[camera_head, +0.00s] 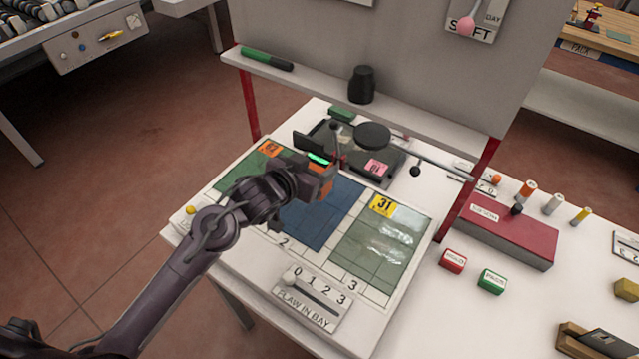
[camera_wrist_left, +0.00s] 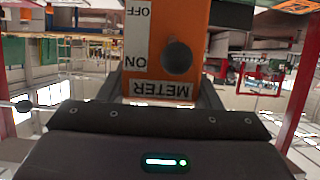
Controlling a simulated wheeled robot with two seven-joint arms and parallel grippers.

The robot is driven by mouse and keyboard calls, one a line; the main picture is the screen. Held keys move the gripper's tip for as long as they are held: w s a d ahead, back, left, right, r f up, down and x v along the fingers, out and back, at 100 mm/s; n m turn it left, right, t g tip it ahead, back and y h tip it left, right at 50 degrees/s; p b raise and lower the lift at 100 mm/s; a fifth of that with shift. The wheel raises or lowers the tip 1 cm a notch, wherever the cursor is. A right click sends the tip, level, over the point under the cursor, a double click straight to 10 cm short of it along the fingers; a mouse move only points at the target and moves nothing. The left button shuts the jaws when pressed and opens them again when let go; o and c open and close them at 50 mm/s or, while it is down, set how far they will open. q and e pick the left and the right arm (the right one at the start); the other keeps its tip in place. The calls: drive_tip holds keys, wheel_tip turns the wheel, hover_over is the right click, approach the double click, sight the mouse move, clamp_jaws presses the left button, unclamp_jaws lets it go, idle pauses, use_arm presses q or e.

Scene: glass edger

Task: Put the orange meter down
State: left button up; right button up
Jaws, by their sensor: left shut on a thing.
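The orange meter (camera_wrist_left: 195,45) fills the top middle of the left wrist view. It has a dark round knob and white labels reading METER, ON and OFF, upside down in that view. My left gripper (camera_head: 318,172) is shut on it. In the head view the orange meter (camera_head: 326,187) shows only partly at the gripper, above the blue panel (camera_head: 325,220) of the white board. Whether its underside touches anything is hidden. My right gripper is in neither view.
A dark device with a round top (camera_head: 373,136) stands just behind the gripper. A green panel with a yellow 31 tag (camera_head: 385,206) lies to the right. A slider labelled FLAW IN BAY (camera_head: 312,299) is in front. A red box (camera_head: 505,235) and red and green blocks stand farther right.

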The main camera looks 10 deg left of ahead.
use_arm(q)
drive_tip(key=shift+f, duration=0.3)
drive_tip(key=f, duration=0.3)
drive_tip(key=shift+s+d+p, duration=0.1)
drive_tip(key=shift+d+p, duration=0.2)
drive_tip(key=shift+d, duration=0.05)
drive_tip(key=shift+a+f, duration=0.1)
drive_tip(key=shift+f, duration=0.4)
drive_tip(key=o, duration=0.9)
drive_tip(key=shift+o, duration=1.7)
drive_tip(key=shift+r, duration=0.15)
drive_tip(key=shift+s, duration=0.15)
drive_tip(key=b+v, duration=0.1)
drive_tip(key=v, duration=1)
drive_tip(key=shift+s+a+r+b, duration=0.2)
drive_tip(key=shift+s+b, duration=0.1)
drive_tip(key=shift+b, duration=0.1)
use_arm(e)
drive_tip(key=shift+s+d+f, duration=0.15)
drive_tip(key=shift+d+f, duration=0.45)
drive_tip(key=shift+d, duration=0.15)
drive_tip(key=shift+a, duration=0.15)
